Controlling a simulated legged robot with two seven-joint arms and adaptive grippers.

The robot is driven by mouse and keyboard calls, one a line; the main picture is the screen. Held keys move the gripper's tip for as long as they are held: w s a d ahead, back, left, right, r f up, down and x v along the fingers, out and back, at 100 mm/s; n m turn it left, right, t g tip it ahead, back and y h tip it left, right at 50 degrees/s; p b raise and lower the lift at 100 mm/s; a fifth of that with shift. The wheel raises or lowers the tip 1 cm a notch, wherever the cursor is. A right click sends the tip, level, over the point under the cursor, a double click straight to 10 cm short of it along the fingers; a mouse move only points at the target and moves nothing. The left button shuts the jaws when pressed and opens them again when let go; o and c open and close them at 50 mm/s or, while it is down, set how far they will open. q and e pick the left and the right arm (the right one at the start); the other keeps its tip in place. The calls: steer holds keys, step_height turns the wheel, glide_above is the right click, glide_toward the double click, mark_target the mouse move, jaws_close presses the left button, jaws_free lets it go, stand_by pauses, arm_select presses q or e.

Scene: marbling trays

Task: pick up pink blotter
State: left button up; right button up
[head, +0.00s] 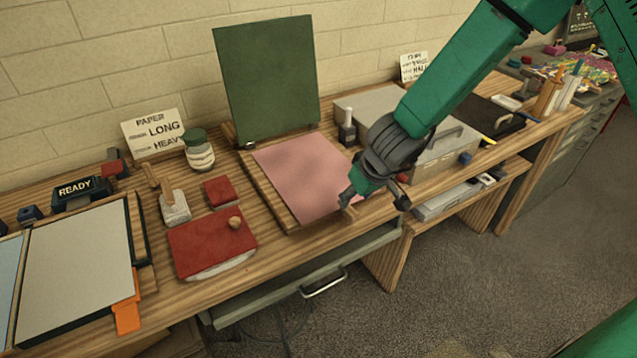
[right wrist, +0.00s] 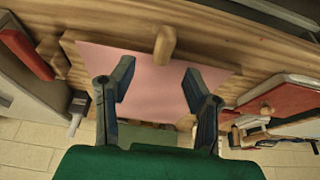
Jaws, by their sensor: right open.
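The pink blotter (head: 302,172) is a flat pink sheet lying in a shallow wooden frame (head: 262,192) on the bench. In the right wrist view the blotter (right wrist: 150,90) lies beyond and between my fingers. My right gripper (head: 374,198) is open, at the blotter's front right corner in the head view. It also shows in the right wrist view (right wrist: 158,82), with its fingers spread and nothing held between them. I cannot tell whether a fingertip touches the sheet. My left gripper is not in view.
A green panel (head: 266,80) stands upright behind the blotter. A rounded wooden peg (right wrist: 165,45) stands by the sheet's edge. A red block with a knob (head: 205,242) and a small red block (head: 220,193) lie left. A grey box (head: 378,104) stands right, and a drawer handle (head: 325,284) sits below.

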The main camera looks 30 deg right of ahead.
mark_target(350, 209)
steer(key=shift+s+b+x, duration=0.15)
steer(key=shift+b+x, duration=0.05)
steer(key=shift+x, duration=1.25)
steer(key=shift+s+b+x, duration=0.15)
steer(key=shift+b+x, duration=0.05)
steer(key=shift+x, duration=1.3)
steer(key=shift+a, duration=0.1)
jaws_close()
